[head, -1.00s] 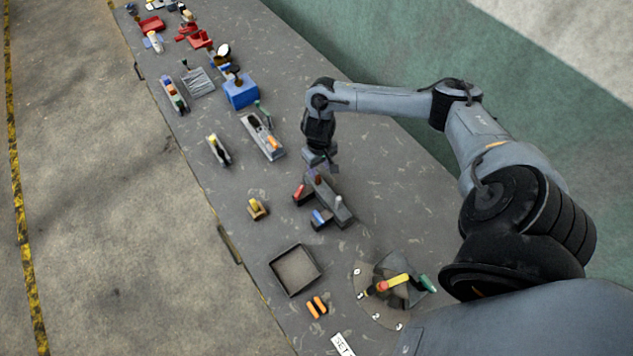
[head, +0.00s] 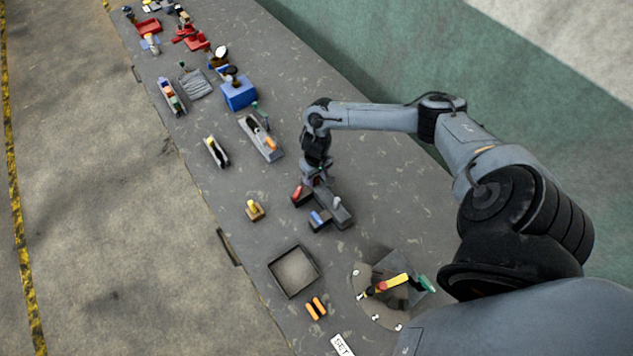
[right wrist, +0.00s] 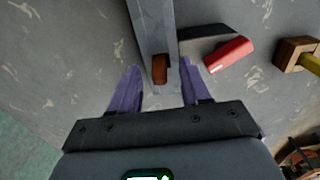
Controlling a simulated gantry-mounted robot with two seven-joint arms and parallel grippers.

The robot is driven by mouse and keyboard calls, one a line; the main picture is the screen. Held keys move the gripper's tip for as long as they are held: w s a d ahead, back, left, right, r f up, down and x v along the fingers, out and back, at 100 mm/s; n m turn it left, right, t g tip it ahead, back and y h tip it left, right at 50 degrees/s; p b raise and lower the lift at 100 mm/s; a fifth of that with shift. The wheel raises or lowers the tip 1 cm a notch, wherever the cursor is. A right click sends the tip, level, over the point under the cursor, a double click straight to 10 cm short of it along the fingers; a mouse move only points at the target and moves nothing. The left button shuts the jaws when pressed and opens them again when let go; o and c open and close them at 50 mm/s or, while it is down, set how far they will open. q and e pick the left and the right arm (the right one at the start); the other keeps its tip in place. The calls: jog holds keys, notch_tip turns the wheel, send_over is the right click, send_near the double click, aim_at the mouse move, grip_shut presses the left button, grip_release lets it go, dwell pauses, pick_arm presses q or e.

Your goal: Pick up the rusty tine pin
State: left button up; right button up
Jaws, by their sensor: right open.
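The rusty tine pin (right wrist: 160,70) is a short brown-red upright piece on a grey bar-shaped fixture (right wrist: 154,30). In the right wrist view it stands between the two purple fingers of my right gripper (right wrist: 156,86), with gaps on both sides. My right gripper is open. In the head view my right gripper (head: 314,181) is low over the far end of the dark fixture (head: 328,200) and hides the pin. My left gripper is not in view.
Close by are a red piece (right wrist: 228,54), a blue piece (head: 317,217) and a yellow-topped wooden block (head: 254,210). A grey tray (head: 272,276) and round dial plate (head: 366,306) are nearer. Several other items line the bench farther off. Bare bench lies right of the fixture.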

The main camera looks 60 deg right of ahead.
jog(key=c, duration=0.7)
grip_shut()
jog(key=shift+r, duration=0.15)
notch_tip(320, 180, up, 28)
jog(key=p, duration=1.1)
